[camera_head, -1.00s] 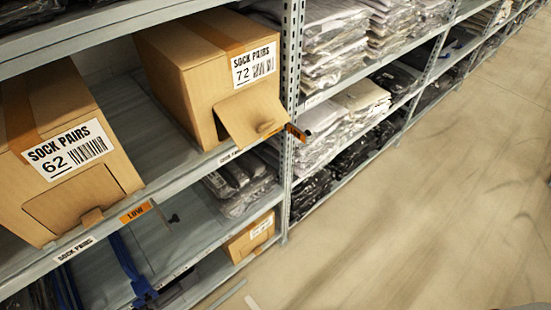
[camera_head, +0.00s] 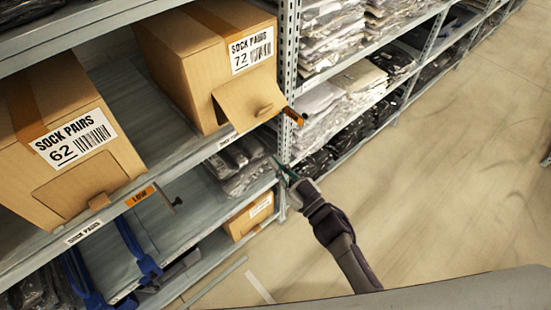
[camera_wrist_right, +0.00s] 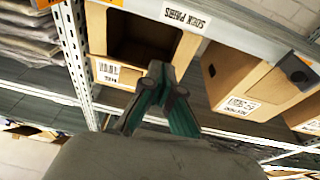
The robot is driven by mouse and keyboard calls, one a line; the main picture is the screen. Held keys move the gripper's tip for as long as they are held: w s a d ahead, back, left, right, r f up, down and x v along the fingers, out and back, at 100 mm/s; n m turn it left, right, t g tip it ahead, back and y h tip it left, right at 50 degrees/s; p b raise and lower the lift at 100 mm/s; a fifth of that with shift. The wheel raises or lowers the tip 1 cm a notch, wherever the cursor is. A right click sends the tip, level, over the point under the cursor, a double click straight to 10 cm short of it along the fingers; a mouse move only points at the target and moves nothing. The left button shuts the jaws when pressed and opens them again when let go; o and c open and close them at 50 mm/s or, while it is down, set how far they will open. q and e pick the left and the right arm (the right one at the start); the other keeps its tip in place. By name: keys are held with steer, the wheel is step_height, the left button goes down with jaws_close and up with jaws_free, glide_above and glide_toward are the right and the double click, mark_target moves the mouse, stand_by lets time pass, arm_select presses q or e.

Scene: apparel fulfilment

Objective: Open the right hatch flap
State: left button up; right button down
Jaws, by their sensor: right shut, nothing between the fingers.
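The right box, marked SOCK PAIRS 72 (camera_head: 172,62), stands on the middle shelf beside the post. Its hatch flap (camera_head: 248,107) is tilted outward, with a finger slot near its lower edge. My right gripper (camera_head: 281,168) is shut and empty, below and right of the flap and apart from it. In the right wrist view, which appears upside down, the gripper (camera_wrist_right: 162,72) overlaps the front of a box (camera_wrist_right: 100,40) with a dark rectangular opening, apparently the same box. My left gripper is not in view.
The box marked 62 (camera_head: 62,120) stands to the left with its hatch closed. A perforated metal post (camera_head: 289,60) and orange tag (camera_head: 292,116) lie right of box 72. Bagged clothes (camera_head: 330,105) fill the neighbouring shelves. The aisle floor (camera_head: 440,190) is clear.

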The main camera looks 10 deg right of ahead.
mark_target(254, 110)
steer(key=r+b+x, duration=0.1)
steer(key=x, duration=0.9)
steer(key=shift+a+r, duration=0.2)
steer(key=shift+r, duration=0.1)
steer(key=shift+s+r, duration=0.1)
steer(key=shift+s, duration=0.05)
stand_by(0.8)
step_height(254, 110, up, 10)
steer(key=s+d+p, duration=0.1)
steer(key=s+p, duration=0.1)
steer(key=p, duration=0.8)
steer(key=f+p+v, duration=0.1)
steer(key=v, duration=0.9)
steer(key=shift+d+f, duration=0.2)
steer(key=shift+d, duration=0.2)
